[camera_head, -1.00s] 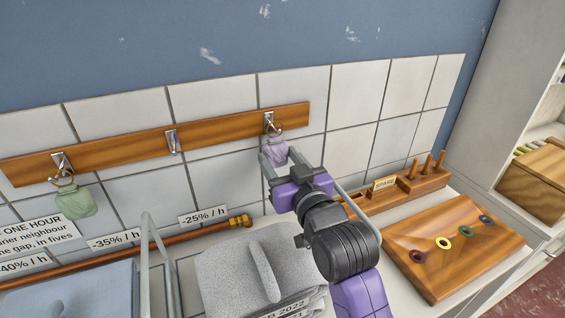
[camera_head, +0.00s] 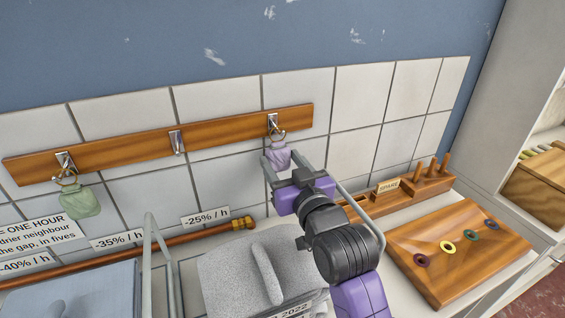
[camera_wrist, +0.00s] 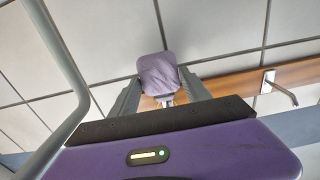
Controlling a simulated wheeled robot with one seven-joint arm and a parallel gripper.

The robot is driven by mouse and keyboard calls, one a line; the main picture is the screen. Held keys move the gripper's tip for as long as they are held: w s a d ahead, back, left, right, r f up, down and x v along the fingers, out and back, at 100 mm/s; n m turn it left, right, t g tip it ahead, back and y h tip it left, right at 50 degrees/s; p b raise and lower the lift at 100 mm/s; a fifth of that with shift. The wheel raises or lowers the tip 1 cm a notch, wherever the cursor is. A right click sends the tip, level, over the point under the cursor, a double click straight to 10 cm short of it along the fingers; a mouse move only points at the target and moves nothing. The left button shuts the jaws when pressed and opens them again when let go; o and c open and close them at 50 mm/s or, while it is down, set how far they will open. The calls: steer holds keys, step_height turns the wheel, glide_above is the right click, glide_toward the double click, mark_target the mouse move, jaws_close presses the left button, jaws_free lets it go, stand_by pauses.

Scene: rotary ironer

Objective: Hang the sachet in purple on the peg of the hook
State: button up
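The purple sachet (camera_head: 278,157) hangs at the rightmost metal hook (camera_head: 272,123) of the wooden rail. Its ring (camera_head: 277,136) is at the hook's peg and looks hung on it, though the exact contact is too small to tell. My gripper (camera_head: 279,158) is open, with one finger on each side of the sachet and the fingertips close to its sides. In the wrist view the sachet (camera_wrist: 158,74) shows between and beyond the fingertips, and its upper part and ring are largely hidden.
The rail (camera_head: 225,138) also carries an empty middle hook (camera_head: 177,142) and a left hook with a green sachet (camera_head: 80,203). Below are a copper pipe (camera_head: 190,235), grey folded cloth (camera_head: 230,270), a pegged wooden stand (camera_head: 425,184) and a board with coloured rings (camera_head: 450,265).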

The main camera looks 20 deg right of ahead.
steer(key=o, duration=0.4)
steer(key=shift+c, duration=0.2)
